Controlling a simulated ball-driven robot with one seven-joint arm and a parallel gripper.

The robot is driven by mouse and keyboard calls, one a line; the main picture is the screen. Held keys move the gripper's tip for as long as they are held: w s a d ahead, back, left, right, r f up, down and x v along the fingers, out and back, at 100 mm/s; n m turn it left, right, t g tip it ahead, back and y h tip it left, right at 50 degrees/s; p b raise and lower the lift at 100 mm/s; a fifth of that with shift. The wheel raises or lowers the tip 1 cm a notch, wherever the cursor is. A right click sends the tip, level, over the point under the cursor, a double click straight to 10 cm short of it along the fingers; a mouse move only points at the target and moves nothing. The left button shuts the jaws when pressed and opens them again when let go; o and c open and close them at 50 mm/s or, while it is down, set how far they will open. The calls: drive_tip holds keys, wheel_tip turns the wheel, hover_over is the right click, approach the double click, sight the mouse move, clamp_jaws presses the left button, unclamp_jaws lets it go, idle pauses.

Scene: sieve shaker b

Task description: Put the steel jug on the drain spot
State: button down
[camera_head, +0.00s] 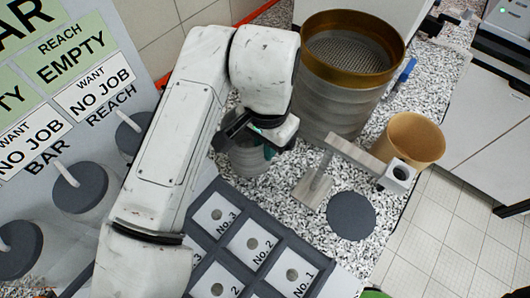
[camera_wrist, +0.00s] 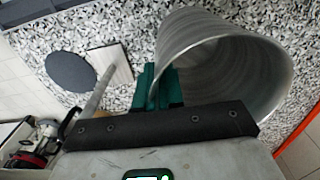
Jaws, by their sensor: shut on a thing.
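The steel jug (camera_head: 246,160) is partly hidden behind my arm in the head view, left of the tall sieve stack. In the wrist view the jug (camera_wrist: 228,62) shows its wide open mouth and brushed grey wall. My gripper (camera_head: 268,146) is shut on the jug's wall at the rim; its green fingers (camera_wrist: 164,88) show there in the wrist view. I cannot tell whether the jug touches the counter. A dark round disc (camera_head: 351,215), which looks like the drain spot, lies bare on the speckled counter to the lower right; it also shows in the wrist view (camera_wrist: 82,71).
The sieve stack (camera_head: 340,108) with a brass top stands behind right. A metal stand with a bar (camera_head: 352,155) rises between jug and disc. A tan cup (camera_head: 413,138) stands beyond the disc. A numbered dark tray (camera_head: 232,216) lies in front. The counter (camera_head: 378,260) ends at right.

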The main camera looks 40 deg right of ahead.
sight(266, 168)
drive_tip(key=shift+f, duration=1.95)
drive_tip(key=shift+f, duration=0.1)
drive_tip(key=c, duration=1.3)
unclamp_jaws()
drive_tip(key=shift+o, duration=0.2)
